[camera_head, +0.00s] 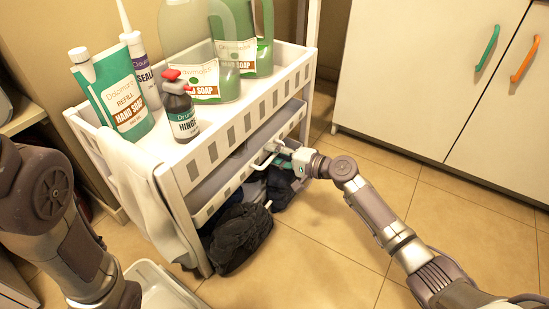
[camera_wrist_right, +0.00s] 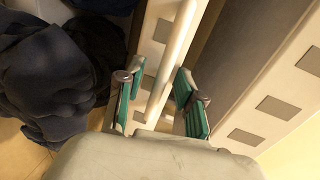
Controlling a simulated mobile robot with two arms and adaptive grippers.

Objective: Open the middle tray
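The middle tray (camera_head: 225,186) is the white slotted tray below the top shelf of the white cart. I can see a dark gap above its front wall, but cannot tell how far out it sits. Its white bar handle (camera_head: 262,162) sticks out from the front. My right gripper (camera_head: 287,153) is at the far end of the handle. In the right wrist view, the handle bar (camera_wrist_right: 173,55) runs between the two green-padded fingers (camera_wrist_right: 160,97), which stand apart with gaps beside the bar. My left arm shows at the left edge, but its gripper is out of view.
Bottles stand on the cart's top shelf (camera_head: 168,150), including a dark spray bottle (camera_head: 180,112). Dark clothes (camera_head: 238,238) bulge out below the tray; they also show in the wrist view (camera_wrist_right: 55,75). A white cloth (camera_head: 143,195) hangs at the cart's left end. Tiled floor (camera_head: 320,235) is clear in front.

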